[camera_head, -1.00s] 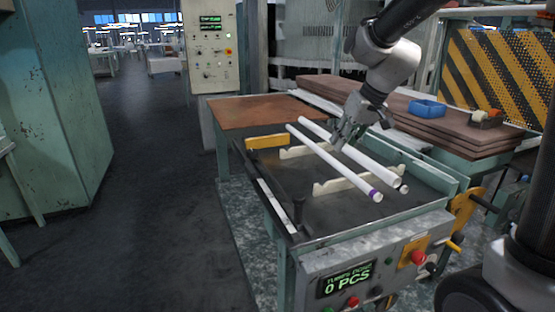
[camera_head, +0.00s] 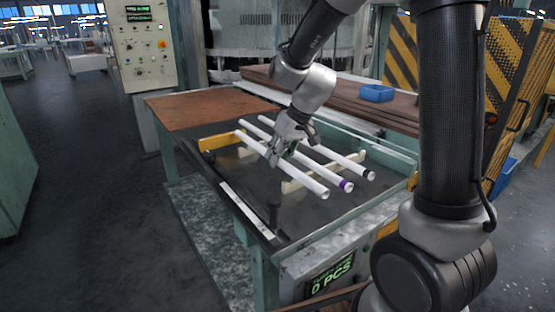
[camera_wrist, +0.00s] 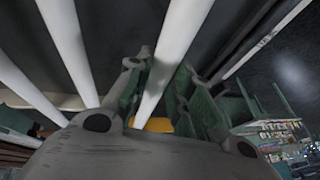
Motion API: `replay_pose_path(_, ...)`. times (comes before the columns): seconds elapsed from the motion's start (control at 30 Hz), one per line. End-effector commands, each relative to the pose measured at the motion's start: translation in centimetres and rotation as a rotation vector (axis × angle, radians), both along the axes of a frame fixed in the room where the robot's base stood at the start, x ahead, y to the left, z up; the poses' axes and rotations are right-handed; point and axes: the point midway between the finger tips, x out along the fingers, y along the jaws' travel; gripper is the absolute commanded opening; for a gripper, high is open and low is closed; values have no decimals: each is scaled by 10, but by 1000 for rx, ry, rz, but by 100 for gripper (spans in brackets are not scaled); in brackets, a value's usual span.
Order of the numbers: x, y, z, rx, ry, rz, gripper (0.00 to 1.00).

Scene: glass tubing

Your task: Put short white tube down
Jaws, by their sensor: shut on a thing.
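A white tube (camera_head: 307,181) is in my gripper (camera_head: 276,157), gripped near its middle, on the left side of the fixture (camera_head: 355,212). In the wrist view this tube (camera_wrist: 180,40) runs between the two green fingers (camera_wrist: 158,92). A second white tube with a purple end (camera_head: 325,173) lies just to its right, and a third white tube (camera_head: 352,165) lies farther right. They are roughly parallel over the cream notched supports (camera_head: 291,186). I cannot tell whether the held tube touches the supports. The gripper hides part of the tubes.
A rusty brown tabletop (camera_head: 205,108) stands behind the fixture. Brown boards (camera_head: 330,97) with a blue bin (camera_head: 377,93) lie at the back right. The display (camera_head: 331,281) reads 0 PCS.

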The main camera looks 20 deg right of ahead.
Motion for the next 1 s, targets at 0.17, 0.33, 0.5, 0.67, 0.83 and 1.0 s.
replay_pose_path(0.17, 0, 0, -14, -1, 0, 0, 0)
replay_pose_path(0.33, 0, 0, -13, -1, 0, 0, 0)
replay_pose_path(0.5, 0, 0, -18, 0, 0, -1, 0)
replay_pose_path(0.67, 0, 0, -23, -1, 0, 0, 0)
replay_pose_path(0.83, 0, 0, -24, -1, -1, 1, 42)
replay_pose_path(1.0, 0, 0, -24, -1, 0, 0, 44)
